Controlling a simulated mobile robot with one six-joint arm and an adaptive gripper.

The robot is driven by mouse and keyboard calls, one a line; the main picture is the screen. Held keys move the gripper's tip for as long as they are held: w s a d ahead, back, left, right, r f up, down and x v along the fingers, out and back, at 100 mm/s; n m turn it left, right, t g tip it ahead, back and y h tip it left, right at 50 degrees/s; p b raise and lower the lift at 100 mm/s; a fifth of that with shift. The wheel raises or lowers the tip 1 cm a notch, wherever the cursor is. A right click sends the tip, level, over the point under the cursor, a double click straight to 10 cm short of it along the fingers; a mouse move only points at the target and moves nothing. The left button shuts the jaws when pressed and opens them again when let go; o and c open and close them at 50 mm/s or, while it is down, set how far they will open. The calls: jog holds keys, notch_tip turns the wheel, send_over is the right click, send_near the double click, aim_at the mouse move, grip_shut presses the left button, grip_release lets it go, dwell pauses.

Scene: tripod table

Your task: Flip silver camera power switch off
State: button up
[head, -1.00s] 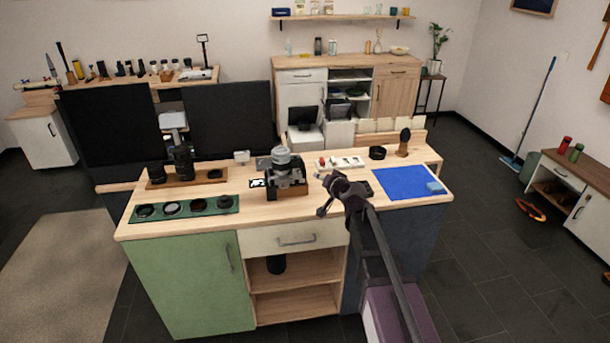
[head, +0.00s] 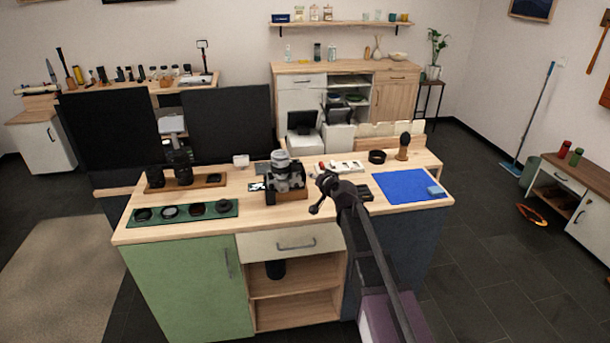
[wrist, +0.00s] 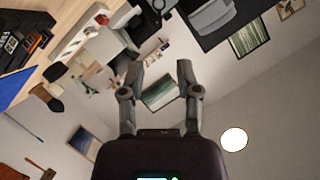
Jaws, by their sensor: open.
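The silver and black camera (head: 284,178) stands on a wooden block (head: 290,194) near the middle of the light wood worktop (head: 240,196), its silver part on top. Its power switch is too small to make out. My gripper (head: 316,195) is just right of the camera in the head view, above the worktop and apart from it. In the wrist view my gripper (wrist: 158,76) has its two fingers spread, with nothing between them. A dark and grey shape at the top edge of the wrist view may be the camera, but I cannot tell.
A green tray (head: 183,212) with several round lens parts lies at left front. Behind it is a wooden tray (head: 208,181) with dark lenses. A blue mat (head: 405,187) lies at right. A white tray (head: 343,168) and black ring (head: 377,156) sit behind my gripper.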

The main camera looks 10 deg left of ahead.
aim_at(304, 171)
jog(key=b+x, duration=0.2)
jog(key=x, duration=0.7)
jog(key=shift+w+a, duration=0.1)
grip_shut()
